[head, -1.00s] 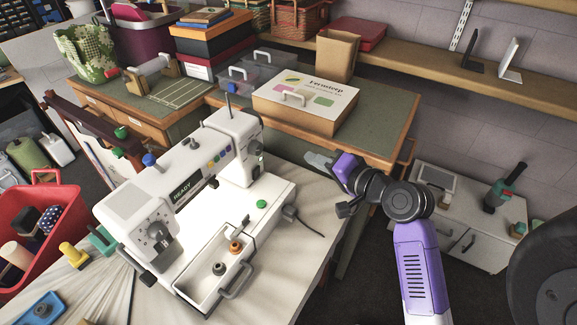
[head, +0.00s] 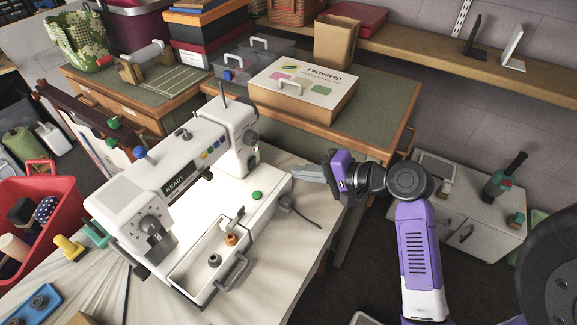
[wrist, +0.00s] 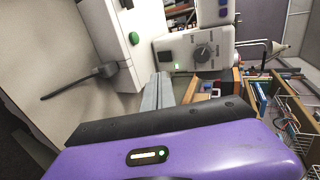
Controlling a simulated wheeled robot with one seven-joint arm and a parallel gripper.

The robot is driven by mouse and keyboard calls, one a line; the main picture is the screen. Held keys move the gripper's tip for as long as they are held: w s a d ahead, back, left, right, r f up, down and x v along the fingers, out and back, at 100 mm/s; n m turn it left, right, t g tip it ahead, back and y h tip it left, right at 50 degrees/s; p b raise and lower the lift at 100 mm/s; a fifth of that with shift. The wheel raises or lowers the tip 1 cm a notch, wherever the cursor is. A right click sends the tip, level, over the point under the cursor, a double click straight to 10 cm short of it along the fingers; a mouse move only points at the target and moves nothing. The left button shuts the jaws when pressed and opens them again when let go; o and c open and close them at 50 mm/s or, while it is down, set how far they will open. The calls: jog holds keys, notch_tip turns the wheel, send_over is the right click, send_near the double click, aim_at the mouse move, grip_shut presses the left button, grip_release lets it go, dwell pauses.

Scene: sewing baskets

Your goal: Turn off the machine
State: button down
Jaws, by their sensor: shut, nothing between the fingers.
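The white sewing machine (head: 135,200) stands on the cloth-covered table, its small screen reading "READY" and its bed brightly lit. A green round button (head: 257,195) sits on its bed near the right end; it also shows in the wrist view (wrist: 134,38). A dark plug with a cord (head: 286,203) is at the bed's right end, and shows in the wrist view (wrist: 105,71). My gripper (head: 296,172) is shut and empty, its fingers pointing left just right of the machine. In the wrist view, my fingertips (wrist: 157,80) point toward the machine's dial side.
A cardboard box (head: 300,92) with a printed lid sits on the green-topped bench behind. A red basket (head: 62,215) stands at the left. An open accessory tray (head: 205,272) with spools is at the machine's front. A white cabinet (head: 480,240) is at the right.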

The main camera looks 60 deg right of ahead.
send_near(253, 160)
jog(key=w+f, duration=0.1)
jog(key=w, duration=0.1)
jog(key=w+f, duration=0.2)
jog(key=shift+a+f, duration=0.15)
jog(key=shift+w+p, duration=0.3)
jog(key=shift+w, duration=0.65)
jog(key=shift+w+r+p, duration=0.25)
jog(key=shift+r+p, duration=0.25)
jog(key=shift+p, duration=0.65)
jog(key=shift+f+g, duration=0.3)
jog(key=shift+f, duration=0.1)
jog(key=shift+r, duration=0.2)
jog(key=shift+r+p, duration=0.7)
jog(key=shift+p, duration=0.25)
